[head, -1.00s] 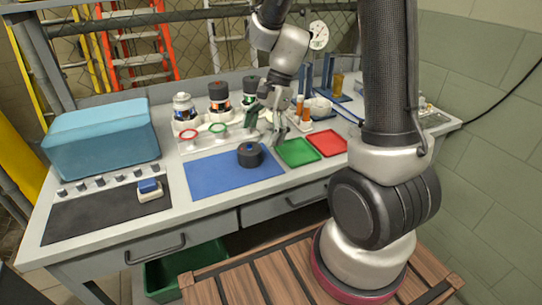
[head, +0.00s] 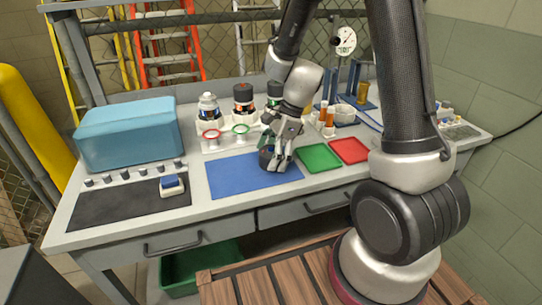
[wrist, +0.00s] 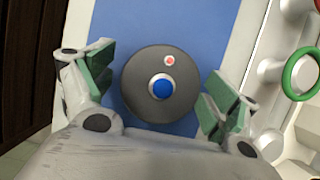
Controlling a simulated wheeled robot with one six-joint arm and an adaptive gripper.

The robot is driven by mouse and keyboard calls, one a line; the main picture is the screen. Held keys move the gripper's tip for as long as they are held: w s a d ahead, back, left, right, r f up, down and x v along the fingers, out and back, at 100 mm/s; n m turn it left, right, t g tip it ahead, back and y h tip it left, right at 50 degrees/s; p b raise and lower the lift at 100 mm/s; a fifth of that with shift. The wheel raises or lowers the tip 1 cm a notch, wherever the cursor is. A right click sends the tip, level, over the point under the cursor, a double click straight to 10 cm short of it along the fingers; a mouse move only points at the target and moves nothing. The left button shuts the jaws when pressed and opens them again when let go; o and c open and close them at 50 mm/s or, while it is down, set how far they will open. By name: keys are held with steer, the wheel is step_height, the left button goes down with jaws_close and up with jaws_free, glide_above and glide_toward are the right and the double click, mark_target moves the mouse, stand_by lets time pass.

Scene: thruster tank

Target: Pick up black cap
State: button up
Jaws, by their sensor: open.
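The black cap (wrist: 143,97) is a round dark disc with a blue button in its middle and a small red dot near its rim. It sits on the blue mat (head: 232,178). In the wrist view it lies between the green-padded fingers of my gripper (wrist: 158,92), with a gap on each side. In the head view my gripper (head: 277,160) is down over the cap (head: 266,157) and hides much of it. My gripper is open and holds nothing.
A green tray (head: 320,158) and a red tray (head: 349,150) lie right of the mat. A teal box (head: 127,135) stands left.

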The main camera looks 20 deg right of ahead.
steer(key=c, duration=1.1)
